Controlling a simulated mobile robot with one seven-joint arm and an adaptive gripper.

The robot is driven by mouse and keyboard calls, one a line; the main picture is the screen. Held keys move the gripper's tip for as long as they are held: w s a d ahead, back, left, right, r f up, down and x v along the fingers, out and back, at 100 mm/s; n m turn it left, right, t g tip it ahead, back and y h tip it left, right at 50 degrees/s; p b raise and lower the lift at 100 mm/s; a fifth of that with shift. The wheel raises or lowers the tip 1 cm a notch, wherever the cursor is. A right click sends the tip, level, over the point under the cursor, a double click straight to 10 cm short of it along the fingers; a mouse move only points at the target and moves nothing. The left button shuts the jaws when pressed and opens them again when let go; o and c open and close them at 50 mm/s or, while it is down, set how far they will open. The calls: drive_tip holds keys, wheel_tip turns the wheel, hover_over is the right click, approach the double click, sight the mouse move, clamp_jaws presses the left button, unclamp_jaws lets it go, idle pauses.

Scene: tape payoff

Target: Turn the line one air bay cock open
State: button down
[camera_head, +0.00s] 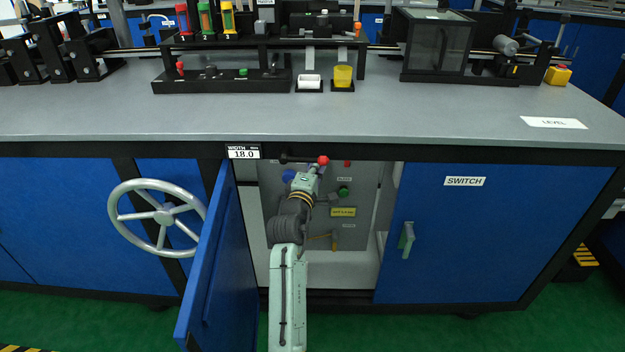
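The open bay (360,240) under the bench holds a grey panel with several fittings. A thin yellow handle or pipe (322,237) shows low on the panel. A black bar with a red ball end (323,160) lies across the bay's top, just beyond my gripper. I cannot tell which fitting is the line one air cock, or how it is turned. My gripper (309,176) is inside the bay, near the red ball. Its fingers are too small and too hidden to show whether they are open or touching anything. My arm covers part of the panel.
A blue door (212,265) stands swung open left of my arm. A closed blue door (455,235) with a handle is on the right. Green (343,191) and blue (289,175) knobs and a yellow label (343,212) are close around my wrist. A handwheel (158,216) stands at left.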

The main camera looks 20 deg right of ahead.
drive_tip(key=d, duration=0.2)
drive_tip(key=w+d+p, duration=0.1)
drive_tip(key=d, duration=0.2)
drive_tip(key=shift+s+d+f+n+p, duration=0.1)
drive_tip(key=shift+d+f+n+p, duration=0.3)
drive_tip(key=shift+n+p, duration=0.45)
idle(0.5)
drive_tip(key=shift+d+n+t, duration=0.1)
drive_tip(key=shift+n+t, duration=0.15)
drive_tip(key=shift+t, duration=0.05)
drive_tip(key=s+d+n+t+y+p, duration=0.1)
drive_tip(key=d+n+t+p, duration=0.1)
drive_tip(key=n, duration=0.7)
drive_tip(key=s+d+r+n+t+y+p, duration=0.1)
drive_tip(key=d+n+y+p, duration=0.1)
drive_tip(key=d+n, duration=0.3)
drive_tip(key=shift+d+n+t, duration=0.15)
drive_tip(key=shift+n+t, duration=0.25)
drive_tip(key=shift+n, duration=2)
drive_tip(key=shift+r, duration=0.1)
